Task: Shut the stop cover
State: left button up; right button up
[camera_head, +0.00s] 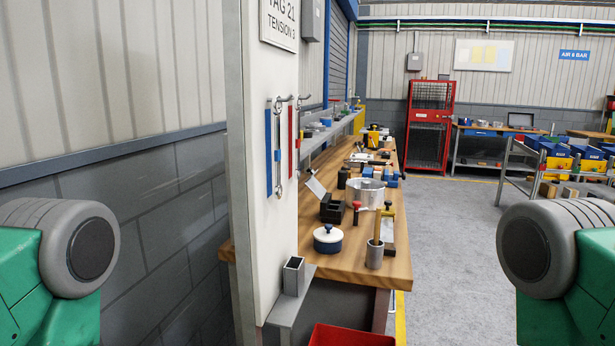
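I cannot make out a stop cover for certain in this view. A small pale plate (316,187) stands tilted at the left edge of the wooden workbench (345,262), close to a black block (332,209). It is too small to tell whether it is a cover. Green and grey parts of my two arms show at the left and right edges of the picture. Neither gripper is in view.
A white panel (265,120) with hanging tools stands before the bench's left side. A blue-and-white pot (328,240), a metal pot (365,194) and a cup (374,256) stand on the bench. A red bin (350,337) is below.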

aim_at(311, 182)
jog(key=k+z, duration=0.15)
jog(key=z, duration=1.3)
jog(key=i+l+z, duration=0.2)
jog(key=z, duration=0.25)
jog(key=i+l+z, duration=0.15)
jog(key=i+z, duration=0.25)
jog(key=i+l+z, duration=0.1)
jog(key=z, duration=0.35)
jog(key=i+u, duration=0.65)
jog(key=i+j+u, duration=0.2)
jog(key=i+u, duration=0.15)
jog(key=u, duration=0.15)
jog(key=i+u, duration=0.7)
jog(key=u, duration=0.25)
jog(key=i, duration=0.95)
jog(key=i+j, duration=0.1)
jog(key=i, duration=0.85)
jog(key=i+l, duration=0.15)
jog(key=i, duration=0.35)
jog(key=i+l, duration=0.15)
jog(key=i, duration=0.4)
jog(key=i+l, duration=0.15)
jog(key=i, duration=0.35)
jog(key=u, duration=2.2)
